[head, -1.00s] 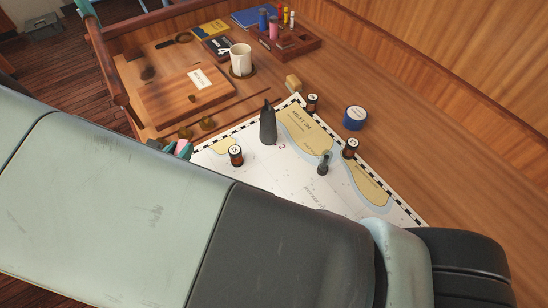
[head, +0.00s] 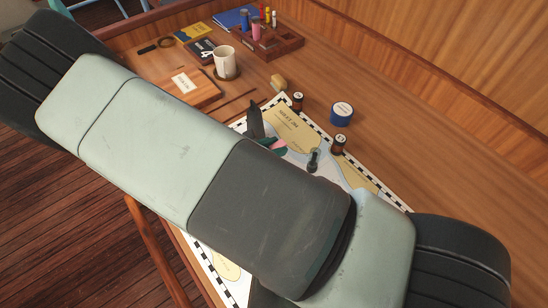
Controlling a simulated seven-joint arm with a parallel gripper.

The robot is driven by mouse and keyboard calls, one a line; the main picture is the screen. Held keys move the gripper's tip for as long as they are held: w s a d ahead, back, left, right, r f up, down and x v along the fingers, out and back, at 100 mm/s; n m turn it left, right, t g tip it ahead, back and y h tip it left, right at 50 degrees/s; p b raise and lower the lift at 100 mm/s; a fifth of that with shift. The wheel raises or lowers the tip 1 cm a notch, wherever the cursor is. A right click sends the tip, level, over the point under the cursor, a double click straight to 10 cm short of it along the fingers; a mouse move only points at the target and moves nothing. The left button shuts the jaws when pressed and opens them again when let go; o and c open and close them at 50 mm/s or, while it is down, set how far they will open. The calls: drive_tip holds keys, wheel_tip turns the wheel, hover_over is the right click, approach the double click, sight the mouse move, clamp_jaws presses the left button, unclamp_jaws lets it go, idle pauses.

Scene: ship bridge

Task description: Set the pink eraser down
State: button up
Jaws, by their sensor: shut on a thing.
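The pink eraser (head: 279,145) shows only as a small pink patch in the head view, over the chart (head: 220,284). My gripper (head: 274,148) is mostly hidden behind my forearm; teal and dark parts of it show beside the pink patch. It is shut on the eraser. Whether the eraser touches the chart cannot be told.
Small dark jars (head: 297,101) (head: 338,145), a blue round tin (head: 341,113) and a dark-handled item (head: 314,160) stand around the chart's right side. A mug (head: 225,62), tan block (head: 278,83) and wooden organizer (head: 286,44) are farther back. My arm hides much of the chart.

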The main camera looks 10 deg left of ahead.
drive_tip(key=shift+f, duration=2.5)
drive_tip(key=shift+f, duration=0.1)
drive_tip(key=o, duration=1)
drive_tip(key=shift+o, duration=0.2)
drive_tip(key=shift+a, duration=0.1)
drive_tip(key=v, duration=1.2)
